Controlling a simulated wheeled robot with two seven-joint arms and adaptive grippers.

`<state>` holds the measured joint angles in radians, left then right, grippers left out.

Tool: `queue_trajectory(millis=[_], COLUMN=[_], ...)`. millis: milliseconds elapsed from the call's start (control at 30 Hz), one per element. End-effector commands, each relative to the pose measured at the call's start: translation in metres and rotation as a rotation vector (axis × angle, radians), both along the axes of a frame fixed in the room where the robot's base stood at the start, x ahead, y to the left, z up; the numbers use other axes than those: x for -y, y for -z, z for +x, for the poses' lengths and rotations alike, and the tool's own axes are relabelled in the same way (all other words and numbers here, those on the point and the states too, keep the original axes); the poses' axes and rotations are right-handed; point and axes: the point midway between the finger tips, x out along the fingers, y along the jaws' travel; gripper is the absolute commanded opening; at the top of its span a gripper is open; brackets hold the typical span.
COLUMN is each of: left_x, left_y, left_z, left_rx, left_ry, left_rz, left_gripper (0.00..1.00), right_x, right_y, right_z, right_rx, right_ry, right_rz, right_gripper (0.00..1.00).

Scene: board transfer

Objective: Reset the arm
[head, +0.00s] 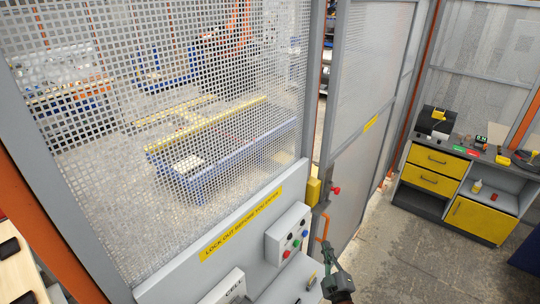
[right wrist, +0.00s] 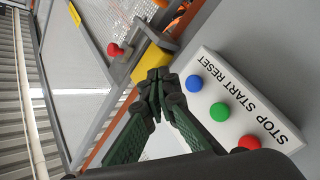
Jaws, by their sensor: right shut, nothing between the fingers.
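My right gripper (head: 327,250) is at the bottom of the head view, right of the white control box (head: 288,232). In the right wrist view its dark green fingers (right wrist: 158,77) meet at the tips, shut and empty. The box carries a blue button (right wrist: 194,83) by the word RESET, a green button (right wrist: 219,111) by START and a red button (right wrist: 248,142) by STOP. In the wrist view the fingertips appear beside the blue button; contact cannot be told. My left gripper is not in view.
A yellow latch block (head: 313,191) and a red knob (head: 336,190) are by the mesh door (head: 365,120). Mesh fencing closes off the cell with a blue and yellow frame inside. A workbench with yellow drawers (head: 436,160) stands right. Concrete floor before it is clear.

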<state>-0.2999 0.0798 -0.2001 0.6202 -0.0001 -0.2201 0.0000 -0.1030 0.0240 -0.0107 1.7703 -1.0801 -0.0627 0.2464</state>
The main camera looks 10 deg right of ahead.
Motion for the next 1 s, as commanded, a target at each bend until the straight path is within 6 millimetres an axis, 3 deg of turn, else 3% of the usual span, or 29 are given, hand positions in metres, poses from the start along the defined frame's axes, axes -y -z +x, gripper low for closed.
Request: queue_trajectory(millis=[67, 167, 300, 433, 600, 700, 1000], left_x=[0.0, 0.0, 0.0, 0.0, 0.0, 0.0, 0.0], left_y=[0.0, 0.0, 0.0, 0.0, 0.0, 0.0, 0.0], left_z=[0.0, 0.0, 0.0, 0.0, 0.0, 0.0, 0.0], left_rx=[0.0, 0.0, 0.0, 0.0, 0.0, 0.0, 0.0], left_ry=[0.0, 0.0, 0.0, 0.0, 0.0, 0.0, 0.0], left_rz=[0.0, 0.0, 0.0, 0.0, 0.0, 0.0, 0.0], left_gripper=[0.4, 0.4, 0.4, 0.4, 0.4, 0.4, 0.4], right_x=[0.007, 0.035, 0.091, 0.119, 0.111, 0.099, 0.059], right_y=[0.001, 0.008, 0.039, 0.087, 0.138, 0.155, 0.179], right_z=[-0.004, -0.021, -0.073, -0.138, -0.215, -0.249, -0.324], right_rx=[-0.007, -0.043, -0.173, -0.377, -0.65, -0.772, -1.051], right_ry=[0.022, 0.103, 0.29, 0.438, 0.52, 0.531, 0.515], right_rz=[0.014, 0.074, 0.239, 0.413, 0.572, 0.625, 0.707], right_gripper=[0.0, 0.0, 0.0, 0.0, 0.0, 0.0, 0.0])
